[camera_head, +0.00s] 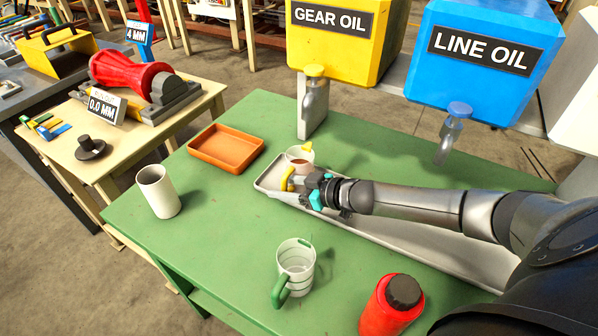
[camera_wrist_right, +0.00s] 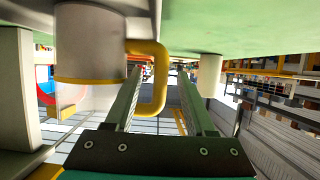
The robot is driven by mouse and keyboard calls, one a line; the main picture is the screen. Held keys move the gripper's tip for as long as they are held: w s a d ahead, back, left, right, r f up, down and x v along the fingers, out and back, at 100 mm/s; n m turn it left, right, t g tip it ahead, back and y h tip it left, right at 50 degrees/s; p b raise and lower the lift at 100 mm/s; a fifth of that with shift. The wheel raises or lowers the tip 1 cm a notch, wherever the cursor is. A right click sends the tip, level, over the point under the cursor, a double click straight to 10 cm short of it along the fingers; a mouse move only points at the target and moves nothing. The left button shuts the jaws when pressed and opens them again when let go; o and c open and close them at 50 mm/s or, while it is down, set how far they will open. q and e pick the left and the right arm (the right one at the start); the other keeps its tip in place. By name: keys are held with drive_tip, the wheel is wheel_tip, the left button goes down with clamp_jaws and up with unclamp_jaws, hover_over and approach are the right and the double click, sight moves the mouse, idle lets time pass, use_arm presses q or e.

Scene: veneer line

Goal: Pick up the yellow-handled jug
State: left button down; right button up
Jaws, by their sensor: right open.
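The yellow-handled jug (camera_head: 294,156) is whitish, with a yellow spout and something brown inside. It stands upright at the far left end of the grey metal tray (camera_head: 420,237), under the yellow tank's tap. My right gripper (camera_head: 296,182) is open at its yellow handle, which partly hides behind the fingers. In the right wrist view the jug's body (camera_wrist_right: 90,45) is at upper left. Its handle (camera_wrist_right: 158,80) shows between the two open fingers of the right gripper (camera_wrist_right: 165,100); contact cannot be told. My left gripper is not in view.
A green-handled jug (camera_head: 296,262) and a red bottle (camera_head: 390,308) stand in front of the tray. A white cup (camera_head: 157,191) and an orange tray (camera_head: 226,148) are to the left. Yellow (camera_head: 335,50) and blue (camera_head: 480,85) tanks with taps overhang the back.

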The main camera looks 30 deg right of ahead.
clamp_jaws()
idle(1.3)
